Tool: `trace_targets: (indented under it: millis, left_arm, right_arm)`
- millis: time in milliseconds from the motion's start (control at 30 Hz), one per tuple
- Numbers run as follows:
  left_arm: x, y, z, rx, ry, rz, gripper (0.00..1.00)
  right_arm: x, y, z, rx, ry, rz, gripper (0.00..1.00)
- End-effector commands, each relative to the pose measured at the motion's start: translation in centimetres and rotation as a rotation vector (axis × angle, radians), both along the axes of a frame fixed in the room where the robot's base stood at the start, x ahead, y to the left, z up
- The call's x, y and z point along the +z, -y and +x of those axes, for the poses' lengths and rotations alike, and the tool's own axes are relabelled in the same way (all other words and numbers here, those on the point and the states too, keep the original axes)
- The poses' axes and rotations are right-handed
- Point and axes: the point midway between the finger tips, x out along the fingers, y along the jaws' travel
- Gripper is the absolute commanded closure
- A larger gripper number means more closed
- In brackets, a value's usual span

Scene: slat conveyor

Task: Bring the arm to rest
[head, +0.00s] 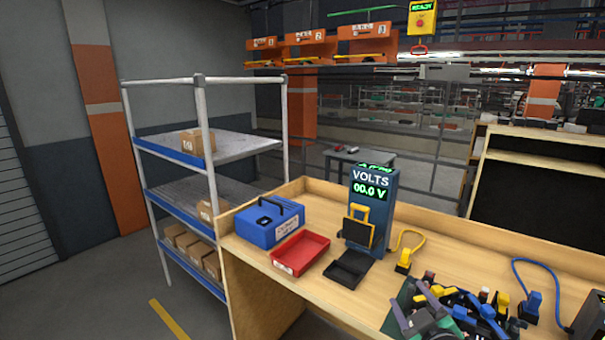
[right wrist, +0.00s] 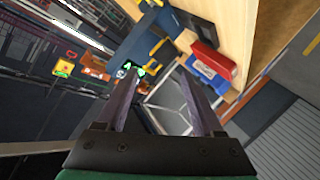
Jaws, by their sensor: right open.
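My right gripper (head: 412,303) shows at the bottom of the head view, right of centre, low in front of the wooden bench (head: 450,237). In the right wrist view its two dark fingers (right wrist: 158,82) are spread apart with nothing between them. That view is tilted, with the bench at its upper right. The rest of my right arm is mostly cut off by the lower edge of the head view. My left gripper is not in view.
On the bench are a blue toolbox (head: 269,221), a red tray (head: 300,252), a black tray (head: 348,268) and a voltmeter stand (head: 372,208). Coloured plugs (head: 468,300) crowd near my gripper. A shelf rack (head: 205,150) with cardboard boxes stands at left; the floor before it is clear.

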Motion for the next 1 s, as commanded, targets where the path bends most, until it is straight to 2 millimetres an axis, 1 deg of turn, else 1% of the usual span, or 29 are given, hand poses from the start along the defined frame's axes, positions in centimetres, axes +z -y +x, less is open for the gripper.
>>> trace_targets:
  millis: [33, 67, 100, 167, 200, 267, 300, 333, 400, 533, 600, 667, 700, 767, 800, 867, 900, 967, 1000]
  left_arm:
    - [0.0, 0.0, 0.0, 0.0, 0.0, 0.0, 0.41]
    - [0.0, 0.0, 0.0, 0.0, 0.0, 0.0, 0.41]
    - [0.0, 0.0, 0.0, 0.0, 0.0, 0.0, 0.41]
    - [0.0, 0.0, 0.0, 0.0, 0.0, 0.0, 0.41]
    - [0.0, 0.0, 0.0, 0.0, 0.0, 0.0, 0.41]
    - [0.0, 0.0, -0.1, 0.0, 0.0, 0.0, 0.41]
    - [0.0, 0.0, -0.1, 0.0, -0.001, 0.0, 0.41]
    - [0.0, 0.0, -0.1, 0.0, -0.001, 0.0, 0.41]
    - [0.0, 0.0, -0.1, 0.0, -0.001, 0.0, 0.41]
    - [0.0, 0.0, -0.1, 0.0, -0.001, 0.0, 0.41]
    - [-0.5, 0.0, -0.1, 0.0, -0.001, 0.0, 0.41]
    - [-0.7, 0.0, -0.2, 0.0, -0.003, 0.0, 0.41]
    - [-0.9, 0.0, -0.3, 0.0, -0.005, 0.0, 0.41]
    - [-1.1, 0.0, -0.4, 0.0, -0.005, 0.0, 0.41]
    - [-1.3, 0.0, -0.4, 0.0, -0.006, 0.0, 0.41]
    - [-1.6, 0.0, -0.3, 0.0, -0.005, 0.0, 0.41]
    - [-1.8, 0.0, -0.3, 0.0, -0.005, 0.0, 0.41]
    - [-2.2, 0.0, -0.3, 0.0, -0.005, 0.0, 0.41]
    - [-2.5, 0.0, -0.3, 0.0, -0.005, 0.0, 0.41]
  right_arm:
    - [-3.5, 0.8, -1.9, -0.053, -0.133, 0.071, 0.31]
    - [-5.4, 1.2, -3.0, -0.081, -0.208, 0.105, 0.31]
    - [-7.6, 1.5, -4.6, -0.114, -0.301, 0.146, 0.31]
    - [-10.4, 1.8, -6.9, -0.154, -0.425, 0.197, 0.31]
    - [-11.9, 1.9, -8.5, -0.176, -0.5, 0.226, 0.31]
    - [-14.0, 1.8, -10.9, -0.204, -0.606, 0.266, 0.31]
    - [-15.1, 1.7, -12.4, -0.222, -0.672, 0.289, 0.31]
    - [-15.9, 1.7, -13.6, -0.233, -0.72, 0.306, 0.31]
    - [-17.4, 1.3, -16.3, -0.256, -0.826, 0.341, 0.31]
    - [-19.6, 0.6, -21.2, -0.291, -1.016, 0.399, 0.31]
    - [-23.0, 0.6, -20.2, -0.291, -1.018, 0.387, 0.31]
    - [-25.5, 0.6, -19.8, -0.292, -1.025, 0.384, 0.31]
    - [-27.2, 0.5, -19.7, -0.293, -1.033, 0.382, 0.31]
    - [-29.9, 0.5, -19.7, -0.294, -1.043, 0.379, 0.31]
    - [-31.9, 0.5, -19.8, -0.295, -1.051, 0.377, 0.31]
    - [-35.0, 0.5, -20.1, -0.295, -1.063, 0.373, 0.31]
    - [-37.2, 0.5, -20.5, -0.296, -1.071, 0.371, 0.31]
    - [-40.8, 0.6, -21.4, -0.297, -1.087, 0.366, 0.31]
    - [-43.4, 0.7, -22.3, -0.299, -1.099, 0.362, 0.31]
